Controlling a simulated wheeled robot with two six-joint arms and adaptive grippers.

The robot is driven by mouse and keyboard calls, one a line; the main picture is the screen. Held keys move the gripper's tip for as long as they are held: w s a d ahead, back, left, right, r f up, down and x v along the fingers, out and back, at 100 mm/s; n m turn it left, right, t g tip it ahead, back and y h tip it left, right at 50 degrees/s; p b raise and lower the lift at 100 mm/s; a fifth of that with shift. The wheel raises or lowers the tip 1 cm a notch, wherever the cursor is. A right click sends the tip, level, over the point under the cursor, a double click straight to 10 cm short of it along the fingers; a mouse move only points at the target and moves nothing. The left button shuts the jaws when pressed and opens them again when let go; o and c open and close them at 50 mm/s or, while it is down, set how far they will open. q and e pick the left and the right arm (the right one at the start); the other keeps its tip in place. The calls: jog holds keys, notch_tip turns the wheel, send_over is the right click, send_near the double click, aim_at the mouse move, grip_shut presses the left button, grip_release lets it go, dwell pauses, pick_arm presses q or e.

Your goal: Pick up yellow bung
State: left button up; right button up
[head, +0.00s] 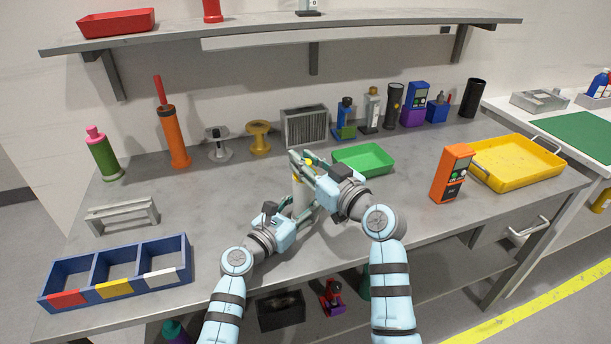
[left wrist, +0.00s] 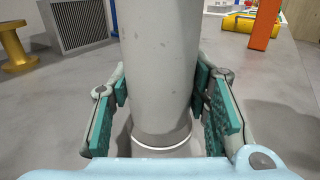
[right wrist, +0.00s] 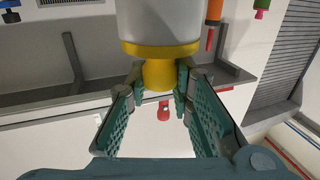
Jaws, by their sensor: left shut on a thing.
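A pale grey-white cylinder stands between my arms; it fills the middle of the left wrist view (left wrist: 160,60). My left gripper (left wrist: 160,100) is shut on it, with a finger on each side. The yellow bung (right wrist: 158,73) sits at the end of the cylinder below a wider yellow rim, in the right wrist view. My right gripper (right wrist: 160,85) is open, with its fingertips on either side of the bung and little gap showing. In the head view my right gripper (head: 303,168) hides most of the cylinder and bung.
A green tray (head: 362,158) lies just behind my right gripper. An orange device (head: 452,173) and a yellow tray (head: 515,160) stand to the right. A blue three-part bin (head: 117,272) is at front left. The bench between the bin and my left arm is clear.

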grip_shut()
notch_tip(320, 180, up, 10)
jog(key=shift+r, duration=0.1)
pick_arm(q)
jog(key=o, duration=1.4)
jog(key=shift+c, duration=0.2)
